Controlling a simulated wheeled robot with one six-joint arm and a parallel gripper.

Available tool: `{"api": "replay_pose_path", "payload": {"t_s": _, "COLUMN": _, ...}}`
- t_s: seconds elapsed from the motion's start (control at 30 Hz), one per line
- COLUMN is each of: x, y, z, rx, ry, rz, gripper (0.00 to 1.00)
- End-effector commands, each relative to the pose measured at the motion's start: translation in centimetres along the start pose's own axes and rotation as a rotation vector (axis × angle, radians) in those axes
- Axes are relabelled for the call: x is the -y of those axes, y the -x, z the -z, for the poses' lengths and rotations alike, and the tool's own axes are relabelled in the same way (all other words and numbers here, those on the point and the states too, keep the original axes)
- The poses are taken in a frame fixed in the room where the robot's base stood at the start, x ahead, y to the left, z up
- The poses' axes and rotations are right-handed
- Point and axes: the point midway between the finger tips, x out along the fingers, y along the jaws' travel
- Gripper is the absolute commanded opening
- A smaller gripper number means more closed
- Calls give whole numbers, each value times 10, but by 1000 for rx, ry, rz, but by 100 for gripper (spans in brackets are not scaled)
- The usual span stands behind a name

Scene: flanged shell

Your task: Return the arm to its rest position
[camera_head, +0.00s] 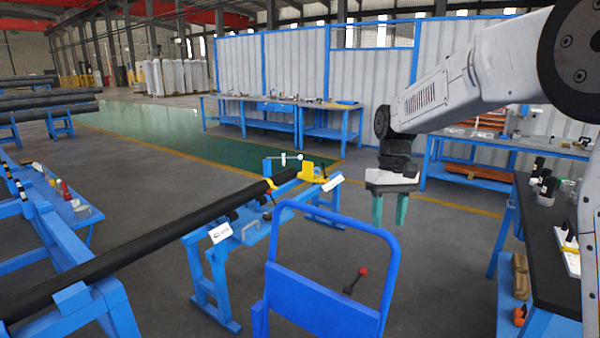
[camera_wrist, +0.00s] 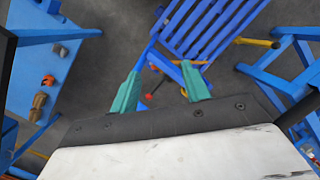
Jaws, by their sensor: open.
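My gripper (camera_head: 389,209) hangs from my white and grey arm at the right of the head view. Its two green fingers point down and stand apart, with nothing between them. In the wrist view the fingers (camera_wrist: 160,92) are also spread and empty. Below and beyond them lies a blue slatted platform (camera_wrist: 205,28). The gripper is in free air, to the right of the blue tubular handle frame (camera_head: 335,225) in the head view.
A long black pipe (camera_head: 130,245) rests on blue stands at the left. A dark-topped bench (camera_head: 548,235) with bottles and small items stands at the right. A red-ended tool (camera_head: 356,280) shows behind the handle frame. Blue workbenches (camera_head: 290,103) line the back panels.

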Motion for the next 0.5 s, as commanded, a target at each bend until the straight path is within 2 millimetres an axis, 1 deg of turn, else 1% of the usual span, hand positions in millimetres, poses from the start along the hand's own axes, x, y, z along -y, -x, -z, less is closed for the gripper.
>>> {"api": "replay_pose_path", "payload": {"t_s": 0.03, "x": 2, "y": 4, "z": -24, "rx": -9, "ry": -25, "rz": -5, "gripper": 47}}
{"api": "replay_pose_path", "payload": {"t_s": 0.07, "x": 2, "y": 4, "z": -36, "rx": -13, "ry": -40, "rz": -7, "gripper": 47}}
{"api": "replay_pose_path", "payload": {"t_s": 0.1, "x": 4, "y": 4, "z": -52, "rx": -18, "ry": -59, "rz": -11, "gripper": 47}}
{"api": "replay_pose_path", "payload": {"t_s": 0.27, "x": 10, "y": 1, "z": -117, "rx": -41, "ry": -128, "rz": -24, "gripper": 47}}
{"api": "replay_pose_path", "payload": {"t_s": 0.3, "x": 11, "y": -2, "z": -133, "rx": -47, "ry": -144, "rz": -27, "gripper": 47}}
{"api": "replay_pose_path", "payload": {"t_s": 0.5, "x": 20, "y": -18, "z": -208, "rx": -87, "ry": -214, "rz": -40, "gripper": 47}}
